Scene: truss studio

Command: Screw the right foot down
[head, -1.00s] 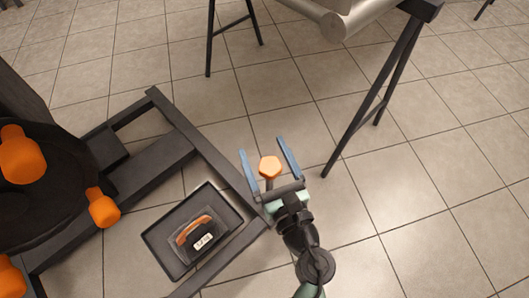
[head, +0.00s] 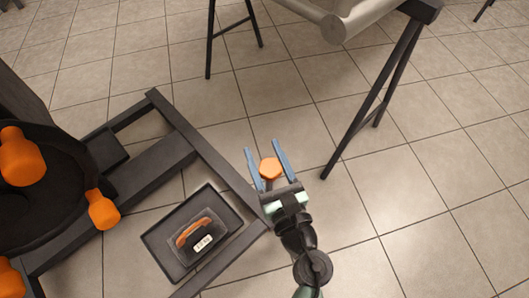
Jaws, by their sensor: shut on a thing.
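The right foot is most likely the orange six-sided knob (head: 271,170) near the right corner of the dark frame (head: 205,152). My gripper (head: 262,146) comes from below in the head view, with one blue finger on each side of the knob. It is shut on the knob. The knob's stem and whatever lies under it are hidden by the gripper, so I cannot tell how far it is screwed in.
A dark tray (head: 151,240) inside the frame holds a box with an orange handle (head: 193,232). Other orange knobs (head: 102,209) show at the left. A black trestle leg (head: 372,98) stands at the upper right. Tiled floor (head: 420,190) is clear at the right.

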